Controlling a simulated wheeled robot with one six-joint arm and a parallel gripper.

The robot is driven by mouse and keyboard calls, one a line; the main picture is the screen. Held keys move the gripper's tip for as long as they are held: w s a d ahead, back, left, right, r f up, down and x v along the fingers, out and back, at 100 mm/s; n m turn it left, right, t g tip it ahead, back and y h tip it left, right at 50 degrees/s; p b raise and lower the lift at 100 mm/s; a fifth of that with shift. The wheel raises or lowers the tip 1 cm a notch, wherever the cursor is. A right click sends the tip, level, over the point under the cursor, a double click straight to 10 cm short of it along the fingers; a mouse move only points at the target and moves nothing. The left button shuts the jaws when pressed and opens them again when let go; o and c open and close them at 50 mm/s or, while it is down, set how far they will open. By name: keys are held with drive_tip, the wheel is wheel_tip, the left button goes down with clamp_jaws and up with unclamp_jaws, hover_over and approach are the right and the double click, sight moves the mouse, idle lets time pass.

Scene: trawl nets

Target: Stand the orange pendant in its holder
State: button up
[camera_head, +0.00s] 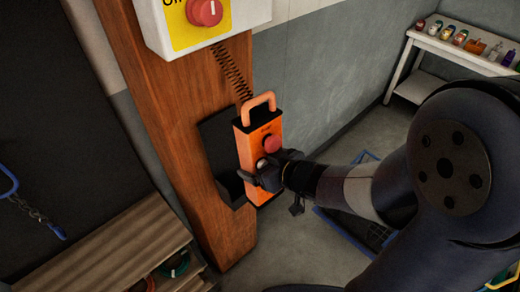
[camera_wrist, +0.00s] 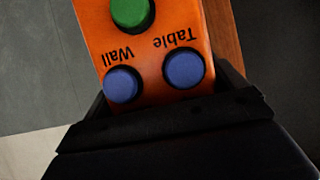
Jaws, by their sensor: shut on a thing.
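The orange pendant (camera_head: 255,138) has a loop handle on top and a red button on its face. It is upright, slightly tilted in the head view. My gripper (camera_head: 268,175) is shut on its lower part. The black holder (camera_head: 216,142) is fixed to the wooden post, just left of and behind the pendant. The pendant's lower end shows to the right of the holder's pocket; I cannot tell whether they touch. In the wrist view the pendant (camera_wrist: 150,60) shows one green and two blue buttons, marked "Wall" and "Table", above my dark gripper (camera_wrist: 165,122).
A coiled cord (camera_head: 232,70) runs from the pendant up to a white box (camera_head: 160,28) with a red stop button. The wooden post (camera_head: 150,90) stands behind. A slatted bench (camera_head: 110,240) is at lower left. A white shelf (camera_head: 455,50) with bottles is at far right.

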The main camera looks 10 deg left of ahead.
drive_tip(key=shift+s+a+r+n, duration=0.3)
drive_tip(key=shift+s+a+r, duration=0.15)
drive_tip(key=shift+r, duration=0.2)
drive_tip(key=b, duration=0.4)
hover_over(229, 160)
drive_tip(key=s+d, duration=0.1)
drive_tip(key=d, duration=0.1)
drive_tip(key=shift+s+a+f, duration=0.1)
drive_tip(key=shift+a+f, duration=0.05)
drive_tip(key=shift+f, duration=0.75)
drive_tip(key=shift+s+a+f, duration=0.1)
drive_tip(key=shift+f, duration=0.8)
drive_tip(key=shift+s+d+f+b, duration=0.15)
drive_tip(key=shift+f+b, duration=1)
drive_tip(key=shift+f, duration=0.3)
drive_tip(key=shift+s+d+f+b, duration=0.1)
drive_tip(key=shift+d+f+b, duration=0.05)
drive_tip(key=shift+f+b, duration=1.15)
drive_tip(key=shift+f, duration=0.15)
